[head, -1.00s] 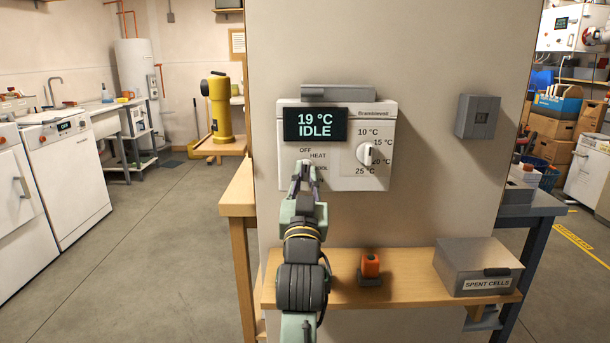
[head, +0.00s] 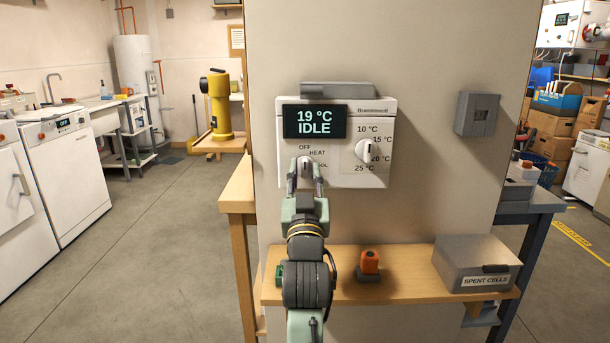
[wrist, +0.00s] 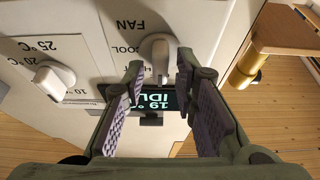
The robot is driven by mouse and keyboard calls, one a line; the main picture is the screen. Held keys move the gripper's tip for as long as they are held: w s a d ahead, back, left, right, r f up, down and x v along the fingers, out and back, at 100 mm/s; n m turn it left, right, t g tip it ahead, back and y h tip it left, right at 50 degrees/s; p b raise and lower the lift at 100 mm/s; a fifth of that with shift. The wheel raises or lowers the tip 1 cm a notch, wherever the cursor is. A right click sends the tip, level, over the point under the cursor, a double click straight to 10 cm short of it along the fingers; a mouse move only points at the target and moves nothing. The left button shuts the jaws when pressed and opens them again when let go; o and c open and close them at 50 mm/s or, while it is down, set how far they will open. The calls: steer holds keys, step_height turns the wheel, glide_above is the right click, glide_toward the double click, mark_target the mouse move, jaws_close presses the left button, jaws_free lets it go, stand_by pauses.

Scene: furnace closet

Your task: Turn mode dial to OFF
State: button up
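The thermostat (head: 345,178) is a white wall panel whose screen (head: 314,121) reads 19 °C IDLE. Its mode dial (head: 305,163) is a white knob at lower left, with OFF, HEAT and partly hidden COOL labels around it. My gripper (head: 305,168) is at the dial, with one finger on each side. In the upside-down wrist view, the mode dial (wrist: 158,52) appears between the tips of my open gripper (wrist: 160,63), its grip bar roughly upright. FAN and COOL labels show there. I cannot tell whether the fingers touch the dial or which label it points to.
A second white dial (head: 366,151), with temperature marks, is to the right on the panel. A grey box (head: 477,115) is on the wall further right. Below, a wooden shelf (head: 400,290) holds an orange-topped item (head: 369,263) and a SPENT CELLS box (head: 477,266).

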steer(key=shift+o, duration=0.4)
steer(key=v, duration=0.7)
steer(key=shift+s, duration=0.25)
steer(key=shift+f, duration=0.1)
